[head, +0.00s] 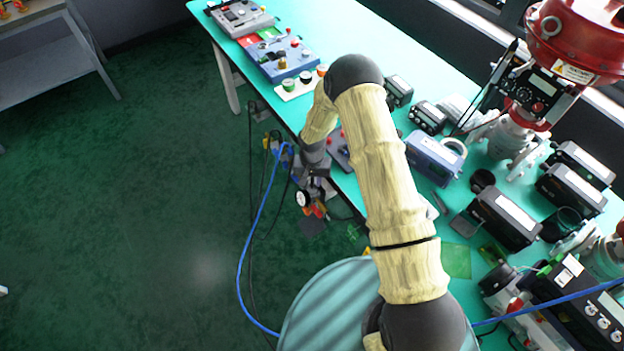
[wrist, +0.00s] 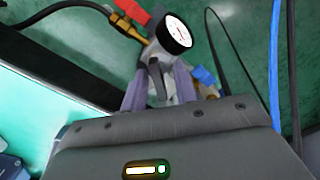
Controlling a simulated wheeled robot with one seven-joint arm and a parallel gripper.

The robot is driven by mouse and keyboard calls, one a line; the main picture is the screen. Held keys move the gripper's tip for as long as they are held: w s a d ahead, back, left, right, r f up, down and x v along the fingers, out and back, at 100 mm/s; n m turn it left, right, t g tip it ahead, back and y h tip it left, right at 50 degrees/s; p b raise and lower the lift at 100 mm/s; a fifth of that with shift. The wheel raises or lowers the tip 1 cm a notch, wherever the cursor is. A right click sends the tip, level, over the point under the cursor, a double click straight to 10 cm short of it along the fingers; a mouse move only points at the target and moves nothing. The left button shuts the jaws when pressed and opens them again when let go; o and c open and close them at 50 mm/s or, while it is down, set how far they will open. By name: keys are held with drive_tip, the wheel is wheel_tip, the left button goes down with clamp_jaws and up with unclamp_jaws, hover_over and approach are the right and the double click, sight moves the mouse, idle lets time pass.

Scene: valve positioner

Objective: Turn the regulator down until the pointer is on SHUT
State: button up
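The regulator assembly hangs beside the front edge of the bench. In the wrist view its round white gauge (wrist: 173,33) has a black rim, and a grey body with a dark lever-like part (wrist: 156,82) shows below it. The gauge also shows in the head view (head: 303,198). My gripper (wrist: 160,85) has its two purple-grey fingers apart, one on each side of this grey part. I cannot tell whether they touch it. The gauge needle is too small to read, and I see no SHUT mark or pointer clearly.
A red handle (wrist: 132,10) and a brass fitting (wrist: 128,26) sit left of the gauge, and a blue cap (wrist: 204,75) right of the fingers. A blue hose (head: 246,235) hangs nearby.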

clamp_jaws()
drive_tip(key=shift+w+n, duration=0.1)
drive_tip(key=shift+n, duration=0.3)
